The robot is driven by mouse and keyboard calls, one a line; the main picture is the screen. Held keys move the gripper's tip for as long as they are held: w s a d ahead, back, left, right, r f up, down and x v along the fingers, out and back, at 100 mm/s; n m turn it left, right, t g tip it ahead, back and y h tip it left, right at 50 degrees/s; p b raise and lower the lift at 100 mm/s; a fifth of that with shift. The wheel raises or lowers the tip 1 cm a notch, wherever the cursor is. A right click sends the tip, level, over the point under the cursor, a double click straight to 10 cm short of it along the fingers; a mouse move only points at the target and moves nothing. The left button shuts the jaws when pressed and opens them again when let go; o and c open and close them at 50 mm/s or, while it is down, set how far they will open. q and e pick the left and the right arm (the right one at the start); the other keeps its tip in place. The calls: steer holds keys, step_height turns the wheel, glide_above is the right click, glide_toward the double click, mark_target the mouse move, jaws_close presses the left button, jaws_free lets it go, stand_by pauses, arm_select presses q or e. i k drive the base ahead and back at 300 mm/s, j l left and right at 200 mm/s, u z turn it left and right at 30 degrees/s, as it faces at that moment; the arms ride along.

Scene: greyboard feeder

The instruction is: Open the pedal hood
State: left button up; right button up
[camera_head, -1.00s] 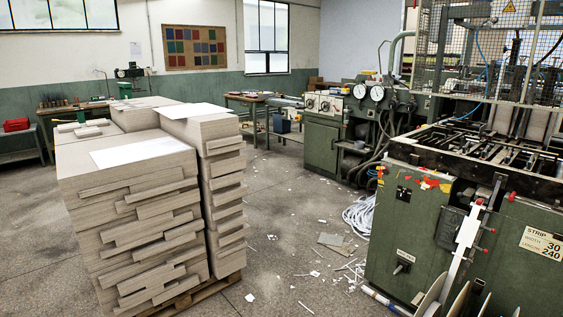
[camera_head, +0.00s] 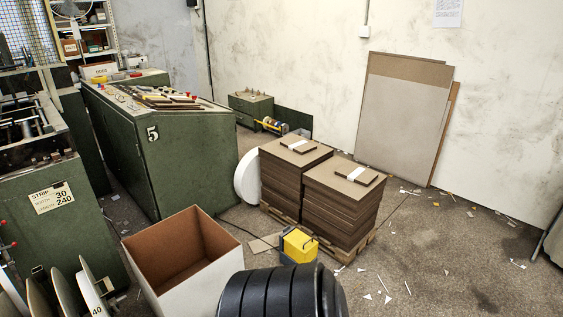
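A small yellow hooded box (camera_head: 299,245) with a grey side stands on the floor, in front of the stacks of brown board. It looks like the pedal hood, and a dark cable seems to run from it along the floor. Its lid looks closed, though it is too small to be sure. Its lower part is partly hidden at the bottom. Neither of my grippers is in view.
An open white carton (camera_head: 182,262) stands left of the yellow box. Brown board stacks (camera_head: 340,207) sit on a pallet behind it. A green console (camera_head: 168,150) marked 5 is at the left. The floor at the right (camera_head: 440,265) is mostly clear, with paper scraps.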

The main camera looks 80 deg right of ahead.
mark_target(298, 245)
steer(key=z, duration=2.9)
